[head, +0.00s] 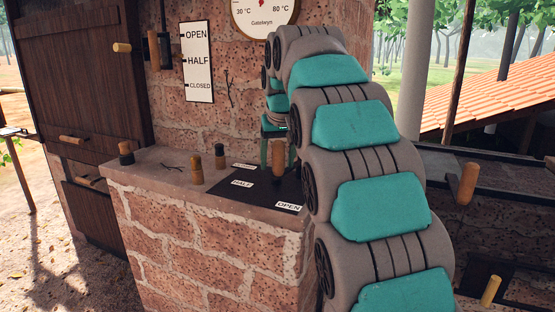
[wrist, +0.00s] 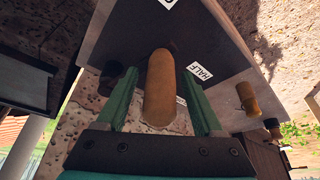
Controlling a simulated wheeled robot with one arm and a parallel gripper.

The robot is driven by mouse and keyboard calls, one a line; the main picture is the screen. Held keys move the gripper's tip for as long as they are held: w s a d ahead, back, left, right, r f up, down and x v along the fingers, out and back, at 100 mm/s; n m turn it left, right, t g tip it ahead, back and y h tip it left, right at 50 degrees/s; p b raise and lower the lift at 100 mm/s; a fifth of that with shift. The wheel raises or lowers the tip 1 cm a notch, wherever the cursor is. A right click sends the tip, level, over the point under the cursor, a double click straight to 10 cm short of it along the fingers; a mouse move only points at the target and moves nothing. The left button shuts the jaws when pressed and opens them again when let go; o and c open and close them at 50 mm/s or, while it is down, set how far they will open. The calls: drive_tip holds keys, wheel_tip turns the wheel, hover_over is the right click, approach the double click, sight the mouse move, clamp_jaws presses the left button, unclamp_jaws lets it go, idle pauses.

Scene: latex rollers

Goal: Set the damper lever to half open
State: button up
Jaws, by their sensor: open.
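The damper lever has an upright wooden handle (head: 279,163) over a dark plate (head: 225,191) on the stone ledge. The plate bears the labels HALF (head: 241,184) and OPEN (head: 288,206), with a partly legible third label behind. I cannot tell exactly which label the lever lines up with. My gripper (head: 277,150) points down at the handle, partly hidden by my arm. In the wrist view, the open green fingers (wrist: 160,110) stand on either side of the handle (wrist: 159,88), with gaps visible. The HALF label (wrist: 199,71) lies just right of the handle there.
Several short wooden knobs, such as the pale one (head: 196,169), stand along the ledge to the left. A dark wooden door (head: 85,75) is at left. My arm fills the right-centre.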

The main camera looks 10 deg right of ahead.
drive_tip(key=shift+f, duration=0.1)
drive_tip(key=shift+c, duration=0.4)
clamp_jaws()
idle(1.0)
